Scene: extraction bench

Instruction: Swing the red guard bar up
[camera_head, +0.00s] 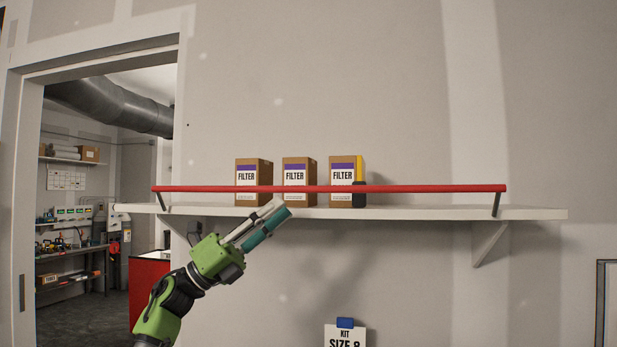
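The red guard bar (420,188) runs level across the front of the white shelf (540,213). Short dark brackets join it to the shelf near each end. It passes in front of the filter boxes. My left gripper (281,212) is at the shelf's front edge, just below the bar and left of its middle, pointing up and right. One finger looks pale and the other teal. I cannot tell whether the fingers are apart or closed, or whether they touch the bar. My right gripper is not in view.
Three filter boxes, left (253,172), middle (299,172) and right (342,171), stand on the shelf. A yellow and black object (359,182) stands beside the right one. A doorway (100,200) opens at left.

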